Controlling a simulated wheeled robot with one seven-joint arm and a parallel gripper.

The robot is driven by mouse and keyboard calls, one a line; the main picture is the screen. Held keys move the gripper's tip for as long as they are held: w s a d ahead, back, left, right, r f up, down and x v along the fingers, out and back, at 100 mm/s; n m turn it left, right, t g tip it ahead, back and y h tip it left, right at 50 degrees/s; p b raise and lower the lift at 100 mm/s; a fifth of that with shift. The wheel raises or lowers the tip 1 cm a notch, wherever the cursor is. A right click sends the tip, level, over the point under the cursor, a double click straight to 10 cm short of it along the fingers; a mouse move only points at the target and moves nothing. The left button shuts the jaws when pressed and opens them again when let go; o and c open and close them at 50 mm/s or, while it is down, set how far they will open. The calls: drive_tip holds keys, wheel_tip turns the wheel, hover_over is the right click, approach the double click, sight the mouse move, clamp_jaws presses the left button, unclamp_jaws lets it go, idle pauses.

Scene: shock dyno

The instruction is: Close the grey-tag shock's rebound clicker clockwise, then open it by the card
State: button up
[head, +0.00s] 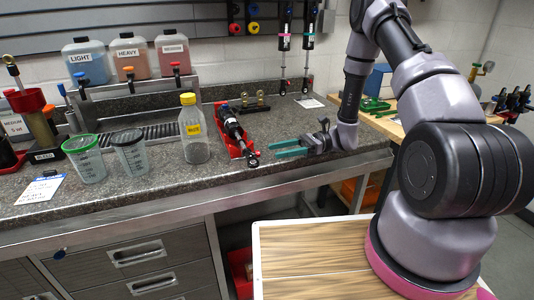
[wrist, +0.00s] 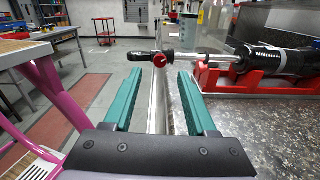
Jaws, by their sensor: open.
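A black shock (head: 231,124) lies in a red cradle (head: 220,106) on the counter, its eye end toward the front edge. In the wrist view, the shock (wrist: 275,60) runs across from the right, with its bright shaft and a red knob (wrist: 160,61) near the eye end. My gripper (head: 272,150) has teal fingers, open and empty, to the right of the shock's end. In the wrist view, the gripper (wrist: 160,76) has the red knob in line with its gap, just beyond the fingertips. I cannot make out a grey tag. A written card (head: 40,190) lies at the left.
A yellow-capped bottle (head: 194,130) stands left of the cradle, with two measuring cups (head: 86,160) farther left. Two shocks (head: 284,45) hang on the back wall. A small brass-coloured fixture (head: 252,103) and another card (head: 311,103) are behind. The counter's front edge runs close below my gripper.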

sight(259, 154)
drive_tip(key=shift+x, duration=2.55)
clamp_jaws()
